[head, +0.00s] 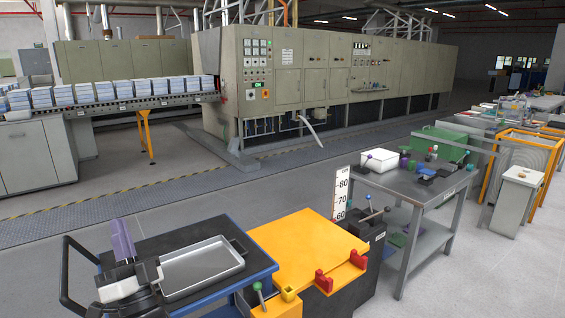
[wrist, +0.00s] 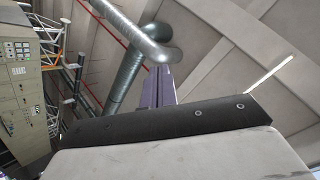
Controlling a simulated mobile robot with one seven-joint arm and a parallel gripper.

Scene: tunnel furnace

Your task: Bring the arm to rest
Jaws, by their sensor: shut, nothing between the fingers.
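My gripper (head: 120,226) is at the lower left of the head view, with its purple fingers pointing up. The fingers are together and empty. My arm's white and black end stands beside a metal tray (head: 203,268), at its left. Whether they touch, I cannot tell. The tray lies empty on a dark-topped cart (head: 190,234). In the wrist view the purple fingers (wrist: 158,74) stand close together against the ceiling, above the dark edge of my wrist.
An orange board (head: 305,250) with red blocks is right of the cart. A grey table (head: 440,182) holds a white box and small parts. The long furnace (head: 310,75) and a conveyor with stacked blocks (head: 120,90) stand behind. The floor between is clear.

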